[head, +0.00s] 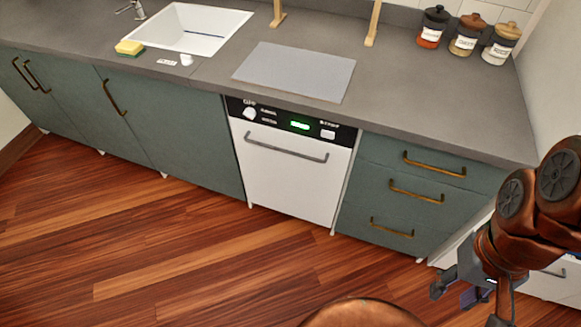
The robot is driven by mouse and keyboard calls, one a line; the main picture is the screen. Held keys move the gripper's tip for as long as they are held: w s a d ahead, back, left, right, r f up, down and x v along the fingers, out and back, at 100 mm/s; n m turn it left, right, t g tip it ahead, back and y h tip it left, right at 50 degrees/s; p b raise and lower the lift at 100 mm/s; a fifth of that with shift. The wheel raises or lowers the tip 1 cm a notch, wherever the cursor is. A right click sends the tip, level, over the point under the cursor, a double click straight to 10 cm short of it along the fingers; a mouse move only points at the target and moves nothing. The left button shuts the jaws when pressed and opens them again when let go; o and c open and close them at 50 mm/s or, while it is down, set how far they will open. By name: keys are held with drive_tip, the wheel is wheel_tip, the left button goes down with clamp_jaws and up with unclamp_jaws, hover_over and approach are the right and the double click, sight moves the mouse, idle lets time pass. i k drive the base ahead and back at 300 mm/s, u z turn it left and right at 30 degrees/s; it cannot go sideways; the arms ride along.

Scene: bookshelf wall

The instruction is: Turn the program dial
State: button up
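The program dial (250,114) is a round white knob at the left end of the black control panel on the white dishwasher (283,178). A green lit display (300,125) sits in the middle of the panel, and a white button (328,134) is on its right. The dishwasher door is shut. My gripper (468,303) is at the lower right, well away from the dial and touching nothing that I can see. Its dark fingers look spread apart and empty. The dial's marking is too small to read.
The grey countertop (430,110) overhangs the panel, with a grey board (295,71) above the dishwasher. A door handle (285,147) sticks out below the panel. Drawers with brass handles (417,190) stand to the right. The wooden floor (180,240) in front is clear.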

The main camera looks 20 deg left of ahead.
sight(249, 113)
drive_tip(key=u, duration=1.4)
drive_tip(key=k, duration=0.55)
drive_tip(key=u, duration=0.25)
drive_tip(key=i, duration=0.65)
drive_tip(key=u, duration=0.95)
drive_tip(key=i, duration=0.4)
drive_tip(key=u, duration=0.3)
